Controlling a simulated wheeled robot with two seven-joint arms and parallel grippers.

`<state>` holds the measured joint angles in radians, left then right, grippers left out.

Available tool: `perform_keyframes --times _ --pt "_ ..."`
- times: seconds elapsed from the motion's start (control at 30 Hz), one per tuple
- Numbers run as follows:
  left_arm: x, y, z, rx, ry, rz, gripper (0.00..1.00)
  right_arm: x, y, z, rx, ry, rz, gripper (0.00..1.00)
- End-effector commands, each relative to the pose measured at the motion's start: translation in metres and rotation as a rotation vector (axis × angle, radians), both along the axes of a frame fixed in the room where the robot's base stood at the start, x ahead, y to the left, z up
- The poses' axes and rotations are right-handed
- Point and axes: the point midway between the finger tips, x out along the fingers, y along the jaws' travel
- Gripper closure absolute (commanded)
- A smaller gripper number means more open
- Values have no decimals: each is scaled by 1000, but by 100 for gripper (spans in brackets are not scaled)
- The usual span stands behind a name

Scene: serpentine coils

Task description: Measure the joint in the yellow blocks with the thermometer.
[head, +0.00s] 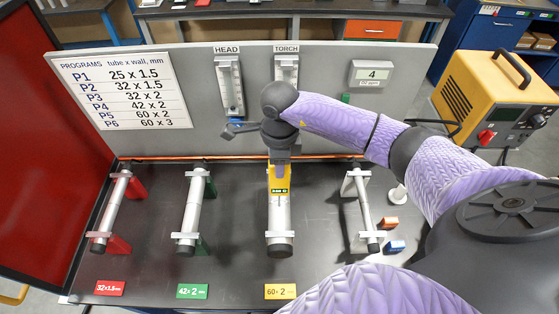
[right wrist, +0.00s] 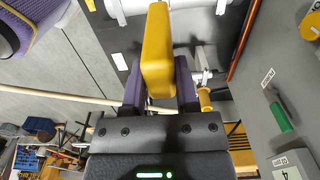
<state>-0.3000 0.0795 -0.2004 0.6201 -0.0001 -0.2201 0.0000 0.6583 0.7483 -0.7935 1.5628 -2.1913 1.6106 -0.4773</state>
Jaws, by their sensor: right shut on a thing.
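My right gripper (head: 279,158) is shut on the yellow thermometer (head: 279,178). The thermometer hangs over the far part of the pale tube (head: 279,214) on the yellow-labelled stand. Its small green display faces the head camera; I cannot read it surely. In the right wrist view the thermometer's yellow body (right wrist: 157,50) sits between the purple fingers of the right gripper (right wrist: 160,88). Whether the thermometer touches the tube, I cannot tell. The yellow blocks and the joint are mostly hidden behind the gripper and thermometer. My left gripper is not in view.
Tubes stand by red blocks (head: 119,244) and green blocks (head: 210,187) at the left. Another tube (head: 364,212) is at the right, beside small orange (head: 389,224) and blue (head: 395,246) blocks. A grey panel (head: 325,62) with HEAD and TORCH holders rises behind.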

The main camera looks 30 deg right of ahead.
Motion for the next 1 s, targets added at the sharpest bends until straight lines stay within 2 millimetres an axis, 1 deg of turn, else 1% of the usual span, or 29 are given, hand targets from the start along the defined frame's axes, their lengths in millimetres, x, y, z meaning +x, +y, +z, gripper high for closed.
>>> perform_keyframes --times 0.2,0.67,0.73,1.0 --pt "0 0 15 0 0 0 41 0 0 19 -1 -1 -1 100" --pt "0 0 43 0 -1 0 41 0 0 58 -1 -2 0 100" --pt "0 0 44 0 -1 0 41 0 0 60 -1 -1 0 100" --pt "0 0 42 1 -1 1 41 0 0 59 -1 -1 0 100"
